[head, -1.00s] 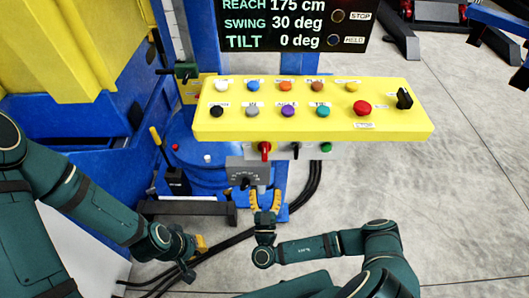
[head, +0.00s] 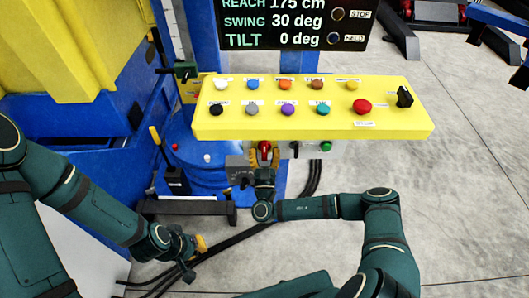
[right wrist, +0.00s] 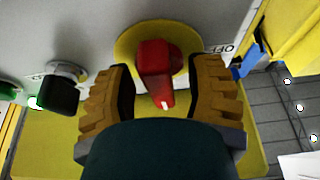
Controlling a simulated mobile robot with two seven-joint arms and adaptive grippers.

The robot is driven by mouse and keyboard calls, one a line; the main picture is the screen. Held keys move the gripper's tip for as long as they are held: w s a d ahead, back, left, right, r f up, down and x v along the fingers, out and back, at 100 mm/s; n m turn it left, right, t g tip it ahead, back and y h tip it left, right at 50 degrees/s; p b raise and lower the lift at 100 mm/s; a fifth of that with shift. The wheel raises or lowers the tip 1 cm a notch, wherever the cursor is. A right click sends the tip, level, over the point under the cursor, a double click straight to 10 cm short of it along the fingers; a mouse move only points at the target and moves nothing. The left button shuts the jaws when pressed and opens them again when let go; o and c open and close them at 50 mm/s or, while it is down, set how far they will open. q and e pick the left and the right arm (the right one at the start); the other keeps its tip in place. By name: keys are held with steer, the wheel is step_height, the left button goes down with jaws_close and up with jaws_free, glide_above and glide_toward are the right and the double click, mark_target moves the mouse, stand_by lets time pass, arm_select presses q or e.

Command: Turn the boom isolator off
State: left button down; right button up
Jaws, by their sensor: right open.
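The isolator is a red rotary handle (right wrist: 156,70) on a round yellow plate (right wrist: 126,48), fixed to a grey panel. An OFF label (right wrist: 219,49) stands beside the plate, to its right in the right wrist view. The red handle also shows in the head view (head: 264,147), below the yellow console. My right gripper (head: 264,160) is open, with its fingers on either side of the handle; gaps show between fingers and handle in the right wrist view (right wrist: 162,88). My left gripper (head: 196,246) hangs low at the left, near black cables; its opening is unclear.
The yellow console (head: 300,130) with several coloured buttons overhangs the panel. A black switch (right wrist: 60,92) and a green button (head: 326,146) sit beside the handle. A grey dial box (head: 238,168) is close on its left. Open floor lies to the right.

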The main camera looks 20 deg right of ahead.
jaws_close()
steer(key=shift+r+n, duration=0.1)
steer(key=shift+n, duration=0.2)
steer(key=n+y+p, duration=0.2)
steer(key=n, duration=0.1)
steer(key=n+y+p, duration=0.2)
steer(key=n, duration=0.2)
steer(key=shift+d+r, duration=0.15)
steer(key=shift+r, duration=0.05)
steer(key=n+y+p, duration=0.1)
steer(key=n+p, duration=0.2)
steer(key=n, duration=0.1)
steer(key=n+g+y+p, duration=0.1)
steer(key=n+y+p, duration=0.1)
steer(key=n+p, duration=0.1)
steer(key=shift+r+n+y+p, duration=0.15)
steer(key=shift+n+y+p, duration=0.15)
steer(key=shift+n, duration=0.5)
steer(key=n+g+p, duration=0.1)
steer(key=n+p, duration=0.1)
steer(key=n+g+p, duration=0.1)
steer(key=n+p, duration=0.2)
steer(key=shift+y, duration=0.3)
steer(key=shift+n+g+p, duration=0.3)
steer(key=shift+n+p, duration=0.4)
steer(key=shift+p, duration=0.2)
